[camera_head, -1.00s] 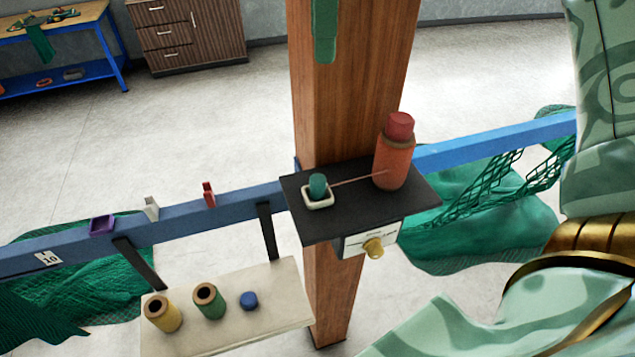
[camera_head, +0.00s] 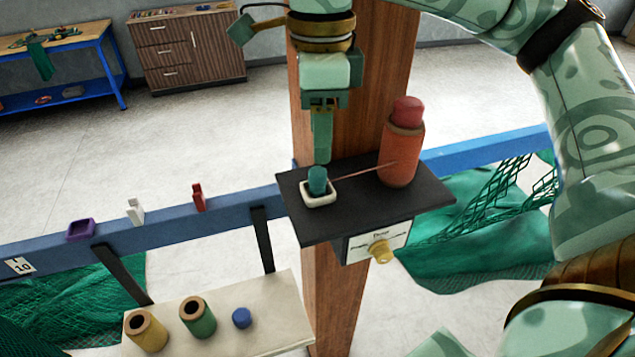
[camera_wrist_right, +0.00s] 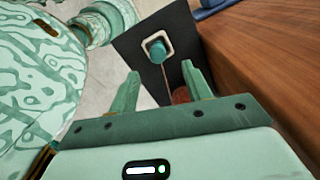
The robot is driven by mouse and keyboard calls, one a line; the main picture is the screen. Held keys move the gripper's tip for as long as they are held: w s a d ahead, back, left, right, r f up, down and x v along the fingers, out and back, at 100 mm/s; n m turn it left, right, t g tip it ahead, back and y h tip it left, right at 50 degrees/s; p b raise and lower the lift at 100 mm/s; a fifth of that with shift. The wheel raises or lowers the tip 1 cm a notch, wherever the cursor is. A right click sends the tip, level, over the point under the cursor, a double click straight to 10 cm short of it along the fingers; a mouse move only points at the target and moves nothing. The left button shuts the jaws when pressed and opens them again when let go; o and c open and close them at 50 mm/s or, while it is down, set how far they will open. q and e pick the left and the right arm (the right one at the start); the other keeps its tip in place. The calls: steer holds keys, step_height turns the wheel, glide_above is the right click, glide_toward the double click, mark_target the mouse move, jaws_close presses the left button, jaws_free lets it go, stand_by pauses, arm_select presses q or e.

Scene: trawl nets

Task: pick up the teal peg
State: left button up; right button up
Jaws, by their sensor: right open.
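The teal peg (camera_head: 318,180) stands upright in a small white square dish (camera_head: 319,200) on a black shelf (camera_head: 330,228) fixed to the wooden post. A thin reddish cord runs from near the peg to an orange spool (camera_head: 398,160) on the same shelf. My right gripper (camera_head: 322,150) points down just above the peg and appears apart from it. In the right wrist view the open, empty fingers (camera_wrist_right: 159,90) show with the peg (camera_wrist_right: 156,50) beyond their tips. My left gripper is not in view.
The wooden post (camera_head: 365,110) rises close behind the shelf. A blue rail (camera_head: 165,228) carries a purple tray and small clips. A lower pale shelf (camera_head: 255,310) holds a yellow spool, a green spool and a blue cap. Green nets (camera_head: 490,250) hang below the rail.

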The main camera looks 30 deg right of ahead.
mark_target(317, 170)
steer(key=f, duration=0.4)
steer(key=shift+s+a+f, duration=0.1)
steer(key=shift+a+f, duration=0.15)
steer(key=shift+f, duration=0.5)
steer(key=c, duration=1.1)
steer(key=shift+o, duration=0.2)
steer(key=shift+r, duration=0.1)
steer(key=shift+r, duration=0.2)
step_height(317, 170, up, 2)
steer(key=shift+r, duration=0.2)
steer(key=s+a+r+b, duration=0.2)
steer(key=s+a+r, duration=0.1)
steer(key=s+r, duration=0.7)
steer(key=s, duration=0.3)
steer(key=shift+s, duration=0.35)
